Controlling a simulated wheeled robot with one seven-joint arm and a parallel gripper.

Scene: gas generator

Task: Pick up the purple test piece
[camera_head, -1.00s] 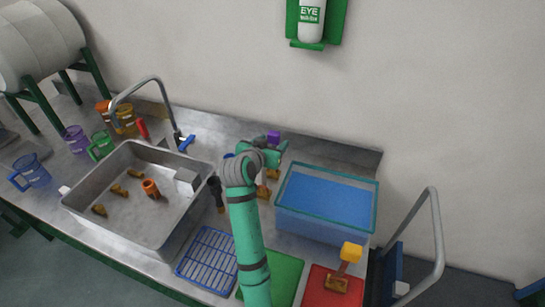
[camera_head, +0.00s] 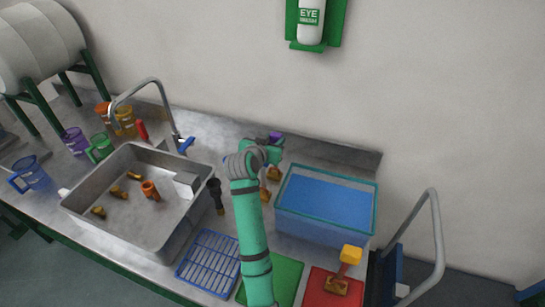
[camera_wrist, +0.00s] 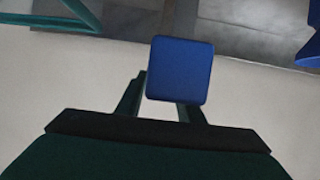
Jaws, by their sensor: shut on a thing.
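The purple test piece (camera_head: 275,136) shows its square top just beyond my gripper (camera_head: 275,151) in the head view, near the back of the counter. In the wrist view a square block (camera_wrist: 179,70), which looks dark blue there, sits between the fingers of my gripper (camera_wrist: 160,103). My gripper is shut on it. The lower part of the piece is mostly hidden, and I cannot tell whether it touches the counter.
A blue-filled tub (camera_head: 325,202) stands close to the right. A dark piece (camera_head: 215,190) stands left of my arm, beside the sink (camera_head: 140,210). A yellow-topped piece (camera_head: 350,254) is on the red mat (camera_head: 322,290). Another blue thing (camera_wrist: 312,42) shows at the wrist view's edge.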

